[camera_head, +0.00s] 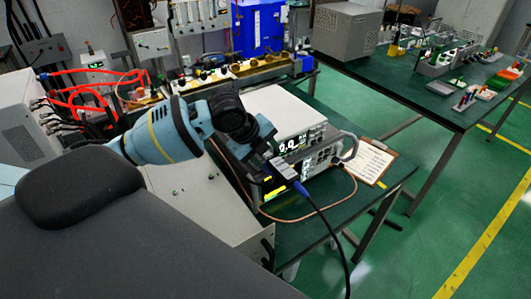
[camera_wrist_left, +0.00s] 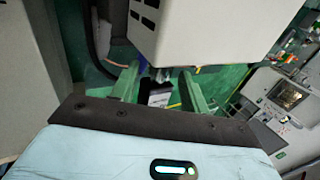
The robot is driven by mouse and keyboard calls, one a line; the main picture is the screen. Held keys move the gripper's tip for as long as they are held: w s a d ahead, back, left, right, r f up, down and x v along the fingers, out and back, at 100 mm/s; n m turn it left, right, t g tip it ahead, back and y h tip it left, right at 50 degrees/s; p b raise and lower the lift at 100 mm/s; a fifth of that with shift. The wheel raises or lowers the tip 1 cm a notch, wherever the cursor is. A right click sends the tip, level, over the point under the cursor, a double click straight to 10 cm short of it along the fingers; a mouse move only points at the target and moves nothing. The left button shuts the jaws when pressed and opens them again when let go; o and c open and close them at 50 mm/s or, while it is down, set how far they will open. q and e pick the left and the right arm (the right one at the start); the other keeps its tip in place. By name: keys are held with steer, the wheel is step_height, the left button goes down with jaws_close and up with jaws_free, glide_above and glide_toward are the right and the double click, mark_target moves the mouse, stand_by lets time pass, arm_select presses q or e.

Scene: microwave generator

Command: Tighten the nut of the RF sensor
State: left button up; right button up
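The RF sensor (camera_head: 284,168), a small grey block with a blue cable end, sits at the front of the stacked instruments in the head view. My left gripper (camera_head: 272,158) is right beside it, and my wrist partly hides this spot. In the left wrist view, the two green fingers of my left gripper (camera_wrist_left: 160,88) stand apart. A small metallic part (camera_wrist_left: 161,74), which looks like the nut, shows between them with gaps on both sides. A dark block with a pale label (camera_wrist_left: 158,97) lies below it. My right gripper is not in view.
The stacked instruments (camera_head: 317,140) stand on a green bench (camera_head: 388,186), with a clipboard (camera_head: 372,160) to their right. Red cables (camera_head: 95,73) lie at left.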

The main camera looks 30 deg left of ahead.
arm_select(q)
steer(key=c, duration=0.9)
steer(key=shift+c, duration=0.2)
steer(key=shift+w+r+g, duration=0.1)
steer(key=shift+g, duration=0.2)
steer(key=g, duration=0.1)
steer(key=g+y, duration=0.1)
steer(key=g, duration=0.1)
steer(key=shift+w+d+r, duration=0.15)
steer(key=shift+w+d, duration=0.05)
steer(key=shift+w, duration=0.2)
steer(key=g+y, duration=0.1)
steer(key=g, duration=0.1)
steer(key=g+y, duration=0.1)
steer(key=g, duration=0.1)
steer(key=shift+w+d, duration=0.1)
steer(key=shift+w, duration=0.25)
steer(key=shift+g+y, duration=0.3)
steer(key=shift+g, duration=0.4)
steer(key=o, duration=1)
